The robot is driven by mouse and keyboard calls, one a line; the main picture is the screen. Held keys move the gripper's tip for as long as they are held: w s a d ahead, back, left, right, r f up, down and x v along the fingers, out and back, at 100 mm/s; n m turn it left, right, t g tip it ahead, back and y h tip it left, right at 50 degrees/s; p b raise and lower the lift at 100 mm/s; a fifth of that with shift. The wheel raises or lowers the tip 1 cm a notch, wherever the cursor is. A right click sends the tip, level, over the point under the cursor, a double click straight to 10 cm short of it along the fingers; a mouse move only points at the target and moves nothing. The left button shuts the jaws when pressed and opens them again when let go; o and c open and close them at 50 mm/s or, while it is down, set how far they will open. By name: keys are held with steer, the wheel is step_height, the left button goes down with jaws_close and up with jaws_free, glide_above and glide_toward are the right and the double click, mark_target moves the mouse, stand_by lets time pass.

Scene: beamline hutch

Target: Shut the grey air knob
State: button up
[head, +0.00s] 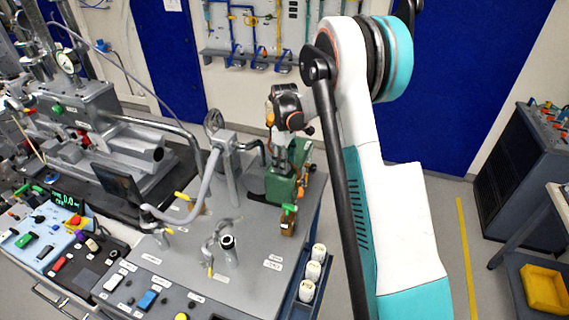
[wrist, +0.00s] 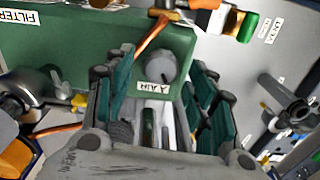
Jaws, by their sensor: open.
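The grey air knob (wrist: 155,66) is a round grey knob on the face of a green box (wrist: 60,45), just above a white label reading "A AIR" (wrist: 154,87). In the wrist view my gripper (wrist: 165,62) is open, with one teal-padded finger on each side of the knob. I cannot tell whether either finger touches it. In the head view my gripper (head: 289,152) points down at the green box (head: 281,188) at the back right of the grey bench; the knob is hidden there.
A brass fitting with a green handle (head: 289,219) stands in front of the box. An orange-brown pipe (wrist: 150,36) passes close to the left finger. Curved grey pipes (head: 197,196) rise from the bench at left.

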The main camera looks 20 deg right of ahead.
steer(key=shift+f, duration=0.5)
steer(key=c, duration=1.1)
